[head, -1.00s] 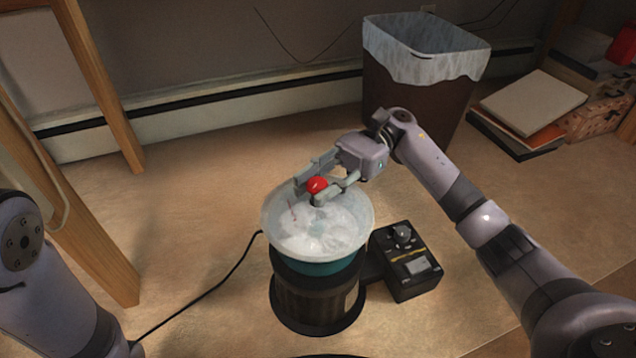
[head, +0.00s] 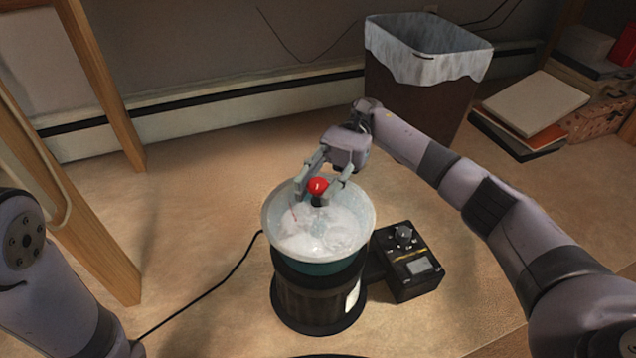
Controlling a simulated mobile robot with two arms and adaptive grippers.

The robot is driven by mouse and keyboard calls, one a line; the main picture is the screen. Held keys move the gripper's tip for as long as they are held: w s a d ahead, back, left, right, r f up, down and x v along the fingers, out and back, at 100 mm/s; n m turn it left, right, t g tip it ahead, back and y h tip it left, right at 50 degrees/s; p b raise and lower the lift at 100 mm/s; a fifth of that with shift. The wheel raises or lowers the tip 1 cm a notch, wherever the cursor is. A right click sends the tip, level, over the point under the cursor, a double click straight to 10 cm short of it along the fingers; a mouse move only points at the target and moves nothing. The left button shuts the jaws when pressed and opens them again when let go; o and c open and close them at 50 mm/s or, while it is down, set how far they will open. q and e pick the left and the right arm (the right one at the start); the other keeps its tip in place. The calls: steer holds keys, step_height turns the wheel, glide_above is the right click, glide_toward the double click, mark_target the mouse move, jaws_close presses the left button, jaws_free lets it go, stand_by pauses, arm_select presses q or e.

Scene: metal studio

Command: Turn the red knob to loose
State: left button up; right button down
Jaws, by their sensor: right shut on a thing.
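The red knob (head: 318,186) is a small round red piece above the middle of a pale, round bowl-like top (head: 272,215) with a cloudy whitish surface. This top sits on a dark ribbed cylinder (head: 300,296). My right gripper (head: 316,197) reaches in from the upper right. Its two fingers are on either side of the knob's dark lower part, shut on it. The exact finger contact is too small to make out. My left arm shows at the left edge, but its gripper is out of the picture.
A black box with a dial and small display (head: 411,264) stands right of the cylinder. A lined brown bin (head: 420,95) stands at the back. Books (head: 530,105) lie at the back right. Wooden legs (head: 95,85) stand left. A cable crosses the floor; the left floor is mostly clear.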

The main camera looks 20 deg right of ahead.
mark_target(319, 182)
steer(key=shift+f, duration=0.15)
steer(key=c, duration=1.2)
jaws_free()
steer(key=shift+d, duration=0.1)
steer(key=shift+r, duration=0.2)
step_height(319, 182, up, 10)
steer(key=shift+f, duration=0.1)
